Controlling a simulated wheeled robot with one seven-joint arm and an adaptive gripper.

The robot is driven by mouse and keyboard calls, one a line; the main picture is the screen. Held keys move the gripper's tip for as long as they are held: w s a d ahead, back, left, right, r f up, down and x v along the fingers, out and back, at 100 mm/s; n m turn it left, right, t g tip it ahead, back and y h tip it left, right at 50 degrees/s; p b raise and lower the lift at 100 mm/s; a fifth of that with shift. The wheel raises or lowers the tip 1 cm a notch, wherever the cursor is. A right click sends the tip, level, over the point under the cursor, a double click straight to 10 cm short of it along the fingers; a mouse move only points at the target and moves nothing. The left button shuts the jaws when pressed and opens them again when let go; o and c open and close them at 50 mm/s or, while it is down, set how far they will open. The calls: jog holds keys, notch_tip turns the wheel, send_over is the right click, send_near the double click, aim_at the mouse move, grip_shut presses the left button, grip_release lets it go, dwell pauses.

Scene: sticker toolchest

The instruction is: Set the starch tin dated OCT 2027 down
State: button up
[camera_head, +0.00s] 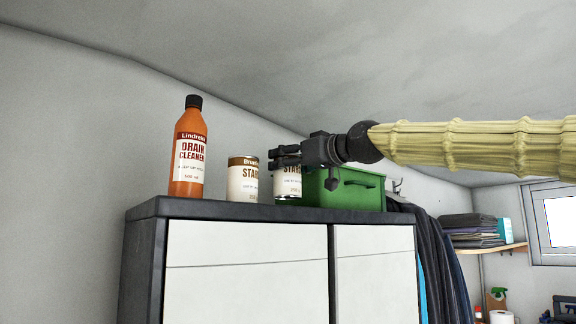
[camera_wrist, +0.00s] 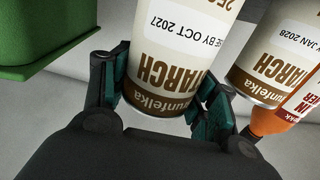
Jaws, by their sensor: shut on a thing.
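The starch tin dated OCT 2027 (camera_wrist: 170,50) is cream and brown; its date label shows in the wrist view, inverted in the picture. My gripper (camera_head: 285,157) is shut on it, with dark green finger pads on both sides. In the head view the held tin (camera_head: 288,186) is upright over the cabinet top, partly hidden by the fingers. I cannot tell whether its base touches the surface. A second starch tin (camera_head: 243,181) stands to its left; in the wrist view this tin (camera_wrist: 262,62) is dated JAN 2028.
An orange drain cleaner bottle (camera_head: 188,150) stands at the left on the dark-topped cabinet (camera_head: 217,209). A green box (camera_head: 350,190) is close to the right of the held tin. Dark clothes (camera_head: 430,255) hang right of the cabinet.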

jog(key=shift+w+d+f+p, duration=0.1)
jog(key=shift+w+f+p, duration=0.3)
jog(key=shift+w+f, duration=0.55)
jog(key=shift+s+f, duration=0.25)
jog(key=shift+s, duration=0.1)
jog(key=shift+s+r, duration=0.25)
jog(key=shift+s, duration=0.4)
jog(key=shift+w+f, duration=0.3)
jog(key=shift+w, duration=0.05)
jog(key=o, duration=1.3)
jog(key=shift+w, duration=0.2)
jog(key=shift+c, duration=0.2)
jog(key=shift+s+r, duration=0.1)
jog(key=shift+s, duration=0.25)
jog(key=shift+w, duration=0.1)
